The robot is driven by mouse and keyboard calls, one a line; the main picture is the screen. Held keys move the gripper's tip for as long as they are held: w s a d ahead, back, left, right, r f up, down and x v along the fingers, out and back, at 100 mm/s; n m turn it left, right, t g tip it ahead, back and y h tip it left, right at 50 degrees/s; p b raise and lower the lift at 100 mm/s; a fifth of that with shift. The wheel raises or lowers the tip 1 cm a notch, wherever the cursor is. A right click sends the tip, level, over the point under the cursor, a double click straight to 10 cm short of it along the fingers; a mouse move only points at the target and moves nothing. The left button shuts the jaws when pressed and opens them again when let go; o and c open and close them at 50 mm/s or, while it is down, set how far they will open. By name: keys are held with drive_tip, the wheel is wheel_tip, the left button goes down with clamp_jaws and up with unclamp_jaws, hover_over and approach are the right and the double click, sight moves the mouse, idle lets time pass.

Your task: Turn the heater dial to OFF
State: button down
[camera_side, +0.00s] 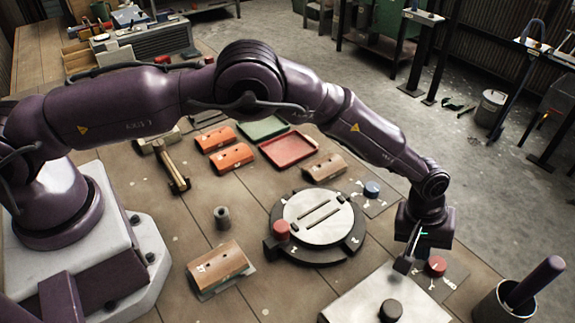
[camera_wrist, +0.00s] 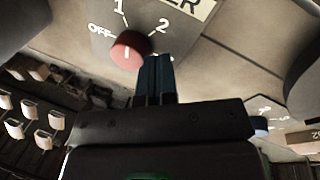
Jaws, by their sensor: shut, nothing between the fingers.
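The heater dial is a red round knob (camera_wrist: 129,49) in the wrist view, on a grey plate marked OFF, 1 and 2, with a partly cut-off label ending in "ER". A short white mark shows on the knob; I cannot tell exactly which position it points to. In the side view the red dial (camera_side: 435,266) is on a dark plate at the right. My gripper (camera_side: 403,264) is shut and empty, pointing down just left of the dial there. In the wrist view its dark fingertips (camera_wrist: 157,60) are at the dial's right edge; contact is unclear.
A pale box with a black knob (camera_side: 391,310) stands in front of my gripper. A round turntable (camera_side: 319,257) with a red peg is to the left. A blue dial (camera_side: 371,189) is behind, and a dark cup (camera_side: 497,306) holding a purple-handled tool is at right.

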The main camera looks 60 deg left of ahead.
drive_tip(key=shift+d, duration=0.15)
idle(0.5)
drive_tip(key=shift+s+d, duration=0.15)
drive_tip(key=shift+s, duration=0.3)
drive_tip(key=shift+s+d, duration=0.15)
drive_tip(key=shift+s, duration=0.2)
drive_tip(key=shift+s+d, duration=0.1)
drive_tip(key=shift+s+d, duration=0.2)
drive_tip(key=shift+d, duration=0.05)
idle(0.4)
drive_tip(key=shift+s+a+r, duration=0.15)
drive_tip(key=shift+s+a, duration=0.15)
drive_tip(key=shift+w+d+v, duration=0.1)
drive_tip(key=shift+d+v, duration=0.1)
drive_tip(key=shift+v, duration=0.75)
drive_tip(key=shift+w+d+v, duration=0.15)
drive_tip(key=shift+d+v, duration=0.05)
drive_tip(key=shift+v, duration=0.75)
drive_tip(key=shift+w+d+v, duration=0.1)
drive_tip(key=shift+d+v, duration=0.1)
drive_tip(key=shift+v, duration=0.7)
drive_tip(key=shift+r, duration=0.2)
